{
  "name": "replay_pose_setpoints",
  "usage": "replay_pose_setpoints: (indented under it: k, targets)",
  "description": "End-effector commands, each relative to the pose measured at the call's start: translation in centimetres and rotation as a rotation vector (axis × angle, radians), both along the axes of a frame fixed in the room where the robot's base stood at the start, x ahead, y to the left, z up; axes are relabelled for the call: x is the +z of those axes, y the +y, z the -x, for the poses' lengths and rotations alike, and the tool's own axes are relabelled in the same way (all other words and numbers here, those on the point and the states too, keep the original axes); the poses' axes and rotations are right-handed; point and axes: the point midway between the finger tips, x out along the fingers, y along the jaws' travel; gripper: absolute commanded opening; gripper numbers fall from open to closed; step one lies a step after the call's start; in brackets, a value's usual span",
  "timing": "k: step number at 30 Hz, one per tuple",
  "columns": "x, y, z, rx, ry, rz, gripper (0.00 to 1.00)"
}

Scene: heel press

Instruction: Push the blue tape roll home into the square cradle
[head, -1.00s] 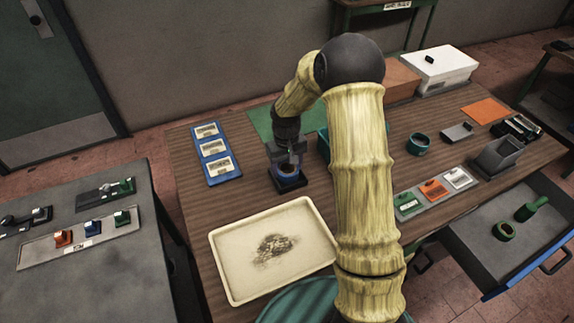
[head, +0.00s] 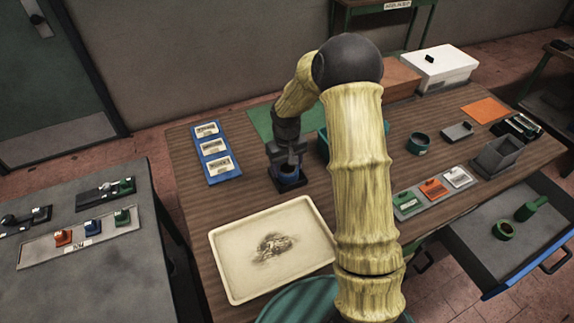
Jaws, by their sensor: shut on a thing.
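The blue tape roll (head: 288,177) is in the dark square cradle (head: 292,187) on the brown table, left of the middle of the head view. Only a small part of the roll shows under the fingers. My gripper (head: 287,166) points down from above and is shut on the roll. The gripper body hides most of the roll's top, and I cannot tell how deep the roll sits.
A cream tray (head: 230,270) lies in front of the cradle. A blue board with white labels (head: 228,175) lies to its left. A green mat (head: 258,122) is behind, and a teal bin (head: 323,148) stands close on the right, partly behind my arm.

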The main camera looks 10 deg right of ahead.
Motion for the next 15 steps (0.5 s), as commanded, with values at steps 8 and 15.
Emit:
replay_pose_setpoints:
  k: [8, 15]
  targets:
    - [-0.26, -0.02, 0.14, 0.000, 0.005, 0.000, 0.34]
    - [-0.31, 0.03, 0.19, 0.000, 0.006, -0.001, 0.83]
